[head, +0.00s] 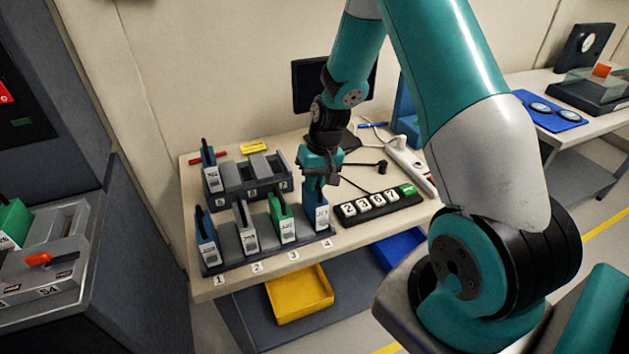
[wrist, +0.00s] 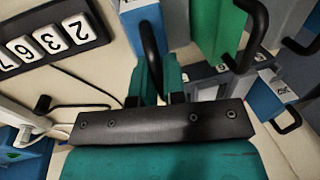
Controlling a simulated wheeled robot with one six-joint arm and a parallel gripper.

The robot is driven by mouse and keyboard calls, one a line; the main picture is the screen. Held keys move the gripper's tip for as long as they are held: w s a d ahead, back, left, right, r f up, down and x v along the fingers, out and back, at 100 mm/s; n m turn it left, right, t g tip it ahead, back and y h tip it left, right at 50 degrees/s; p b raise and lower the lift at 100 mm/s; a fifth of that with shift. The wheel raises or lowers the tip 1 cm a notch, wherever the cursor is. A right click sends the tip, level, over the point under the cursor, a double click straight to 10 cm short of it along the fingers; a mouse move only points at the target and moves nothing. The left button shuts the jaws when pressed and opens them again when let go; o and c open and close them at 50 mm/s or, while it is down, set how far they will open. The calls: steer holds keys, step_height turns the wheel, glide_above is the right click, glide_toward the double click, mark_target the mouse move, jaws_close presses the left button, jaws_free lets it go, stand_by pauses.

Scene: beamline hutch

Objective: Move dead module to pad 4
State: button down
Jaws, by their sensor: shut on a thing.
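My gripper (head: 317,184) is above the right end of the front rack (head: 262,254), at the label 4. It is shut on the black handle of a blue module (head: 320,213). In the wrist view the fingertips (wrist: 155,88) close around that handle, and part of the blue module (wrist: 138,14) shows at the top. The module stands upright at place 4; whether it is fully seated cannot be told. A green module (head: 281,222) stands at 3, a grey one (head: 245,228) at 2 and another blue one (head: 208,240) at 1. No marking tells which is dead.
The rear rack (head: 248,172) holds a blue module (head: 210,168) at its left; its other places look empty. A black strip of number tiles (head: 378,206) lies right of my gripper, near a white power strip (head: 410,165). A yellow tray (head: 300,294) sits below.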

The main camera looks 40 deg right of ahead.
steer(key=shift+f, duration=0.15)
steer(key=c, duration=1.1)
jaws_free()
steer(key=s+d+r+b, duration=0.1)
steer(key=d+r, duration=0.2)
steer(key=r, duration=1.4)
steer(key=shift+d, duration=0.15)
